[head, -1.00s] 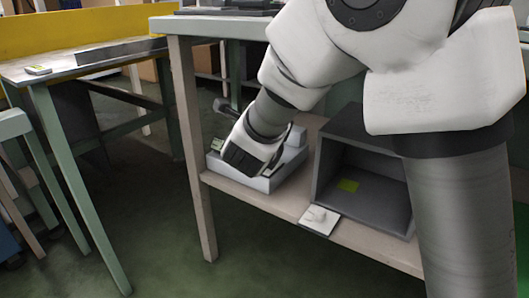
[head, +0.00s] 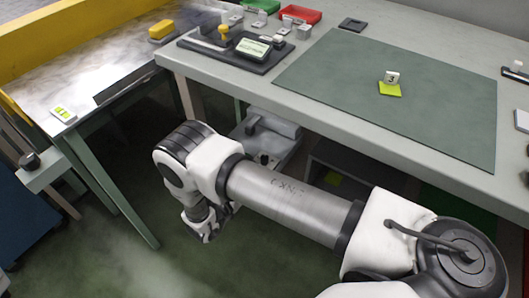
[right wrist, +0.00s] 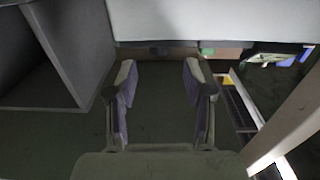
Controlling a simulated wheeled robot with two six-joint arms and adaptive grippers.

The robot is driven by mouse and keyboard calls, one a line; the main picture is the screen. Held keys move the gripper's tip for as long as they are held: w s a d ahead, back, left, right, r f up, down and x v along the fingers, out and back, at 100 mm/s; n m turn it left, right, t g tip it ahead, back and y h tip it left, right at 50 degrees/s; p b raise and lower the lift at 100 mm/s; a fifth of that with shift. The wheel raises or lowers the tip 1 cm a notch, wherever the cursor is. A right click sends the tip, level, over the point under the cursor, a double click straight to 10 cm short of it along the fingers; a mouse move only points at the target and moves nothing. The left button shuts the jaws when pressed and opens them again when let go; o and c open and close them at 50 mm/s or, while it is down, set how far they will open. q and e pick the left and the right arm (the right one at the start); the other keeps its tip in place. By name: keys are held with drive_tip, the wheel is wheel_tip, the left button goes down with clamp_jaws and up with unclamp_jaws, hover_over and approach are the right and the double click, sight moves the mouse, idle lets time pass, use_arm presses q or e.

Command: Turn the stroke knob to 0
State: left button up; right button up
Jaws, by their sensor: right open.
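I cannot tell for certain which part is the stroke knob. On the bench's dark device, beside a small lit screen (head: 253,47), is a yellow knob-like part (head: 224,32); no scale can be read. A black round part (head: 29,160) sits on a pale green support at far left. My right gripper (head: 205,230) hangs low in front of the bench, apart from both parts and partly hidden by its own wrist. In the right wrist view its two fingers (right wrist: 157,75) are spread with nothing between them. My left gripper is not in view.
The bench top carries a green mat (head: 340,85) with a small white block (head: 392,77) on a yellow-green square. A metal-topped table (head: 112,55) with a yellow edge stands left. Below the bench is a shelf with a grey open box (head: 345,163). Floor space is free at lower left.

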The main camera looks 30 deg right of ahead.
drive_tip(key=b, duration=0.2)
drive_tip(key=d+f+b, duration=0.1)
drive_tip(key=shift+w+d+f+b, duration=0.1)
drive_tip(key=shift+w+d+b, duration=0.1)
drive_tip(key=shift+w+b, duration=0.15)
drive_tip(key=x, duration=0.2)
drive_tip(key=r+b+x, duration=0.1)
drive_tip(key=x, duration=0.2)
drive_tip(key=shift+d, duration=0.25)
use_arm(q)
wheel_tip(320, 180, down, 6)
use_arm(e)
drive_tip(key=shift+r, duration=0.1)
clamp_jaws()
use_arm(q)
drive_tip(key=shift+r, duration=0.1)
